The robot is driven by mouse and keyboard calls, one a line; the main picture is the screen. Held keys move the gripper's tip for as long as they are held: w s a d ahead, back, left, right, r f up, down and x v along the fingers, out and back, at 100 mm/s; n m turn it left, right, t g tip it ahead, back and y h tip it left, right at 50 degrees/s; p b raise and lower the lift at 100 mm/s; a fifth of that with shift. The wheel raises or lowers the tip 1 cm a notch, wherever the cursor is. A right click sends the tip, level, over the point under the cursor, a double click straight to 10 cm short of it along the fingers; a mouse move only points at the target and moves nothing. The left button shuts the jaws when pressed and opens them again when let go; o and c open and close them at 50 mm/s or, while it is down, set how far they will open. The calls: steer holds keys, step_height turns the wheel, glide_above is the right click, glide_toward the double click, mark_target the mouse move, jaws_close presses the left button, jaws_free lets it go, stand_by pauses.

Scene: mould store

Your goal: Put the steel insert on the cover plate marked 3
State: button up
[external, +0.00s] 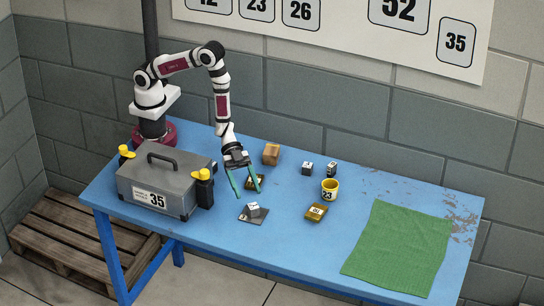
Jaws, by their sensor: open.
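A small grey metal-looking block (253,208), which looks like the steel insert, rests on a flat dark grey plate (258,220) near the middle of the table. A mark shows at the plate's left corner, too small to read surely. My gripper (248,193) is above and just behind this block, pointing down, with its green fingers apart and nothing between them. A dark brown plate-like piece (249,184) is partly hidden behind the fingers.
A grey toolbox (150,178) marked 35 stands at left with yellow-topped items beside it. A green cloth (400,248) covers the right end.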

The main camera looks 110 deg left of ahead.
steer(key=v, duration=0.6)
steer(key=shift+s+a+r, duration=0.1)
steer(key=shift+s+a, duration=0.1)
steer(key=shift+a, duration=0.1)
steer(key=a+r+g+y, duration=0.1)
steer(key=a+r+y, duration=0.3)
steer(key=a+y, duration=0.3)
steer(key=s+a+r+n+g+y, duration=0.2)
steer(key=s+a+r+g+y, duration=0.15)
steer(key=s+a+r, duration=0.35)
steer(key=s+r+g, duration=0.2)
steer(key=s, duration=0.8)
steer(key=s+a+r+n+g, duration=0.1)
steer(key=s+r+g, duration=0.1)
steer(key=s, duration=0.8)
steer(key=shift+s+r+g+y, duration=0.25)
steer(key=shift+s+g+y, duration=0.1)
steer(key=shift+g, duration=0.2)
